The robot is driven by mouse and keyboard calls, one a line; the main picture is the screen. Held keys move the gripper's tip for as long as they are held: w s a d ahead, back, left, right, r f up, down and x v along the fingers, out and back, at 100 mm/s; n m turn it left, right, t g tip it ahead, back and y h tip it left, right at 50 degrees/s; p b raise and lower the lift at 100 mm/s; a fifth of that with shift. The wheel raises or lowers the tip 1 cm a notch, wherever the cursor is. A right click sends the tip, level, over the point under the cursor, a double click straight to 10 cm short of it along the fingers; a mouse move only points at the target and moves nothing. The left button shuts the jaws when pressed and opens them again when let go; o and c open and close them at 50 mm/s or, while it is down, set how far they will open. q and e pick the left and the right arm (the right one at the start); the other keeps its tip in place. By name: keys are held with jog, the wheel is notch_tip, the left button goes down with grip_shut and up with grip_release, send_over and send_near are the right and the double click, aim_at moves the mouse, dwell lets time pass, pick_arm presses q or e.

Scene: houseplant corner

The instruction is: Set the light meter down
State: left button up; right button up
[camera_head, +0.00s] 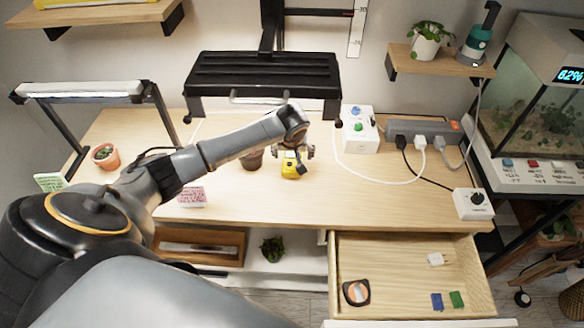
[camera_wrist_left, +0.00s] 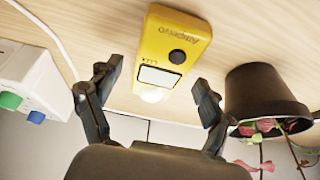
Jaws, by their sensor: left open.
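The yellow light meter (camera_head: 289,168) is on the wooden table, near the middle. In the left wrist view the light meter (camera_wrist_left: 172,45) shows its dark round button, pale display and white dome, with the dome end toward my gripper. My left gripper (camera_head: 294,153) is open at the meter. In the wrist view its two fingers (camera_wrist_left: 156,78) stand apart on either side of the dome end, with visible gaps and no grip on it. In the head view the gripper partly hides the meter. My right gripper is not in view.
A dark plant pot (camera_wrist_left: 262,95) stands close beside the meter. A white box with coloured buttons (camera_head: 358,130) is to the right, with cables and a power strip (camera_head: 424,130) beyond. A black lamp stand (camera_head: 262,75) is behind. An open drawer (camera_head: 405,275) juts out in front.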

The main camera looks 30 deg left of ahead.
pick_arm(q)
jog(key=s+d, duration=0.1)
jog(key=s, duration=0.1)
jog(key=s+d, duration=0.1)
jog(key=s, duration=0.1)
jog(key=s+d, duration=0.2)
jog(key=shift+s+d+b, duration=0.1)
jog(key=shift+s+b, duration=0.2)
jog(key=shift+s, duration=0.1)
jog(key=shift+s+d, duration=0.2)
jog(key=shift+s, duration=0.2)
